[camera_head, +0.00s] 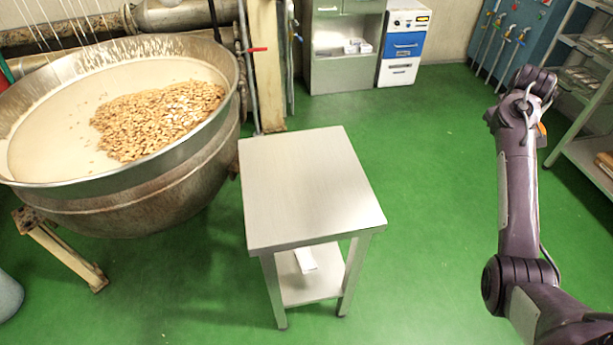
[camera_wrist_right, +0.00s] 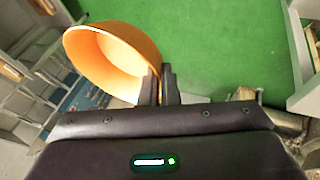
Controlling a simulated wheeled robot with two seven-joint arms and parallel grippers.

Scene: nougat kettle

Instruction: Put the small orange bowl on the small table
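The small table (camera_head: 308,185) is a grey metal stand with a bare, empty top, in the middle of the head view. The small orange bowl (camera_wrist_right: 115,55) fills the upper left of the right wrist view, tilted with its inside showing. My right gripper (camera_wrist_right: 160,82) is shut on the bowl's rim. In the head view my right arm reaches up the right side, well right of the table. Only an orange sliver of the bowl (camera_head: 542,129) shows there, and the arm hides the rest. My left gripper is in neither view.
A large kettle (camera_head: 180,190) holding a heap of nuts stands left of the table, close to its back left corner. Metal shelving (camera_head: 588,135) stands at the right edge, near my right arm. Green floor (camera_head: 430,200) is clear between the table and my right arm.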

